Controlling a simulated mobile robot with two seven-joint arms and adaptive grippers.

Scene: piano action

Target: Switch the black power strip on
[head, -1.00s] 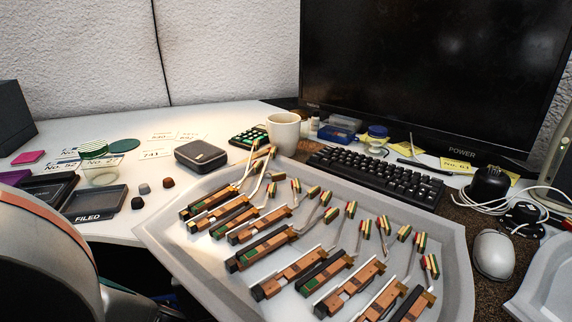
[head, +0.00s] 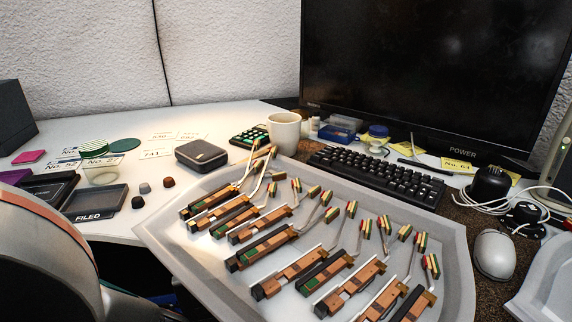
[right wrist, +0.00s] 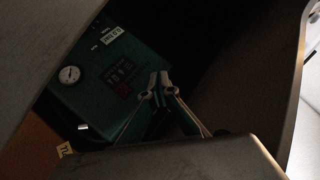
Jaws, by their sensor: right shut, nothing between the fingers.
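I cannot make out the black power strip in either view. My right gripper (right wrist: 158,86) shows in the right wrist view, with its pale fingertips close together, shut and empty. It is in front of or beside a dark green box (right wrist: 97,84) that carries a round white gauge (right wrist: 69,75), a small label and a dark panel with a few marks. The picture is too dark to tell whether the fingers touch the box. My left gripper is not in view.
The head view shows a desk with a grey tray (head: 190,262) of piano action parts, a keyboard (head: 376,177), a monitor (head: 430,75), a mug (head: 284,131) and a mouse (head: 493,254). White cables (head: 530,199) lie at the right. Large grey surfaces crowd the wrist view.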

